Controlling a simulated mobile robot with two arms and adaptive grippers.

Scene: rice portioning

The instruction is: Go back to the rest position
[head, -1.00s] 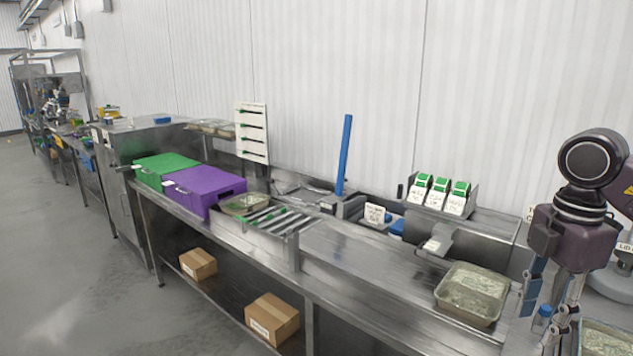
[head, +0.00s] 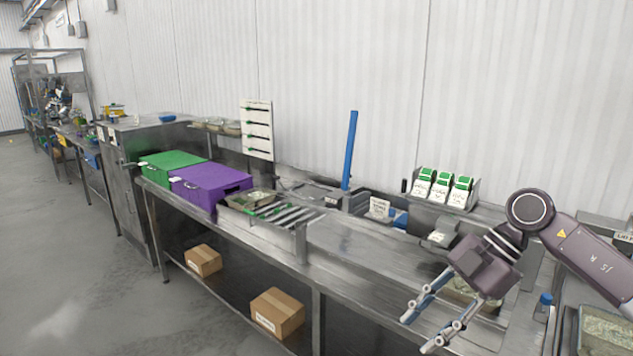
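My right gripper (head: 417,334) hangs in front of the steel bench at the lower right. Its two fingers point down and left, stand apart, and hold nothing between them. Its arm comes in from the right edge. My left gripper is not in view.
A rice tray (head: 489,306) is partly hidden behind my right gripper. Another tray (head: 569,340) sits at the lower right edge, near a blue-capped bottle (head: 543,307). Purple (head: 211,184) and green (head: 172,165) boxes stand farther left beside a roller track (head: 285,216). The bench's middle (head: 350,247) is clear.

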